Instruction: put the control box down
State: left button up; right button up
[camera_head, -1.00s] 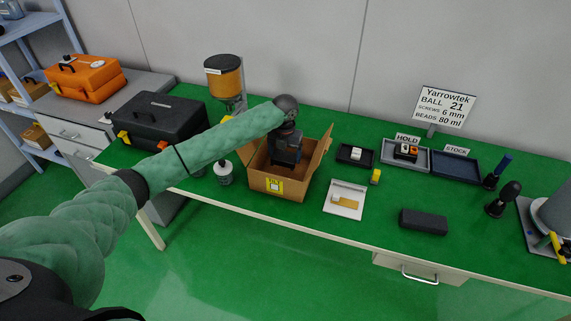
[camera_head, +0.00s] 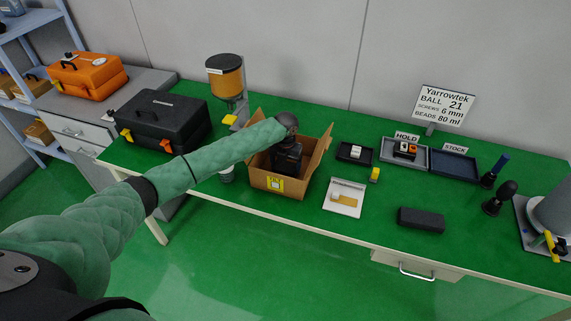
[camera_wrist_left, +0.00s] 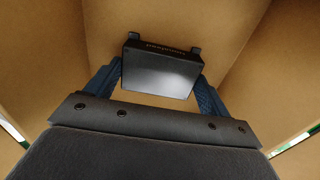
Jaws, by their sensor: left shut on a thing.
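The control box (camera_wrist_left: 160,75) is a dark, flat-faced box with small tabs at its far corners, seen in the left wrist view. My left gripper (camera_wrist_left: 158,85) is shut on it, with a blue finger at each side. In the head view my left gripper (camera_head: 287,160) reaches down inside the open cardboard box (camera_head: 262,182), and the control box is hidden there. Cardboard walls surround the control box in the wrist view. I cannot tell whether it touches the bottom. My right gripper does not show.
The cardboard box stands on a green bench (camera_head: 320,232) with its flaps open. A black case (camera_head: 160,120) and a bead dispenser (camera_head: 227,85) are at left. A leaflet (camera_head: 344,197), small trays (camera_head: 405,155) and a dark block (camera_head: 421,219) are at right.

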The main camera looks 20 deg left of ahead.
aim_at(286, 166)
pick_arm(q)
jog(key=o, duration=1)
jog(key=shift+r, duration=0.35)
notch_tip(286, 166, up, 4)
jog(key=shift+r+b, duration=0.1)
jog(key=shift+b, duration=0.95)
notch_tip(286, 166, up, 7)
jog(key=b, duration=0.2)
jog(key=shift+r, duration=0.15)
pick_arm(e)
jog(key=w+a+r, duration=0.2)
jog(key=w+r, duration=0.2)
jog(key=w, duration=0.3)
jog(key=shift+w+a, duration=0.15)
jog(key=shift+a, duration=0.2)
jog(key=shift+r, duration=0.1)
